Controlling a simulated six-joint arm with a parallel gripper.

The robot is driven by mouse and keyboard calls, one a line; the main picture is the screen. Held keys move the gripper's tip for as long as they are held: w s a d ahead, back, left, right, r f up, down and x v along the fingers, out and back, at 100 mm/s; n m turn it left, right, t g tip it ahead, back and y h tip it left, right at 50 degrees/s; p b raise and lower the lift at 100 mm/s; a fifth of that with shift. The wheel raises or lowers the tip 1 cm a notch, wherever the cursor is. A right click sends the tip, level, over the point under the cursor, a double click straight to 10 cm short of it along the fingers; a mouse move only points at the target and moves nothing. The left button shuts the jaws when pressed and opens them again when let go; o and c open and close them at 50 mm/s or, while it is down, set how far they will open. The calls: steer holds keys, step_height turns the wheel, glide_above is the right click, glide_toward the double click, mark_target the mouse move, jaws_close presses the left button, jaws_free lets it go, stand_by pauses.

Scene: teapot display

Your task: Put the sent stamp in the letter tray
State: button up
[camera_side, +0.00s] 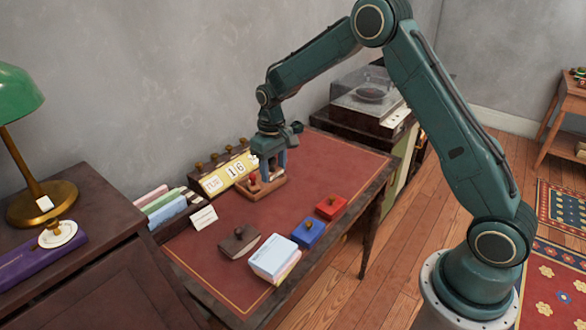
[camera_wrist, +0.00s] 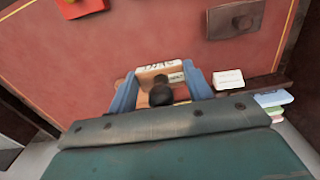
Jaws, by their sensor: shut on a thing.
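My gripper (camera_side: 267,171) is low over the far part of the red desk top, at a small wooden rack (camera_side: 270,192). In the wrist view its blue fingers (camera_wrist: 162,84) are closed around a stamp with a round dark knob (camera_wrist: 160,95), taken to be the sent stamp. Lettering on a pale label (camera_wrist: 154,67) beyond it is too small to read surely. I cannot tell whether the stamp is clear of the rack. A red-topped stamp (camera_side: 253,181) is beside the fingers. A dark holder with coloured envelopes (camera_side: 167,208), seemingly the letter tray, stands to the left.
Toward the front are a brown blotter (camera_side: 239,242), a pale blue stack (camera_side: 273,256), a blue pad (camera_side: 309,232) and a red pad (camera_side: 331,207).

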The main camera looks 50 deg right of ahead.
steer(key=w+d+r, duration=0.7)
steer(key=w+d, duration=0.2)
steer(key=d, duration=0.2)
steer(key=shift+m, duration=0.4)
steer(key=shift+f, duration=0.2)
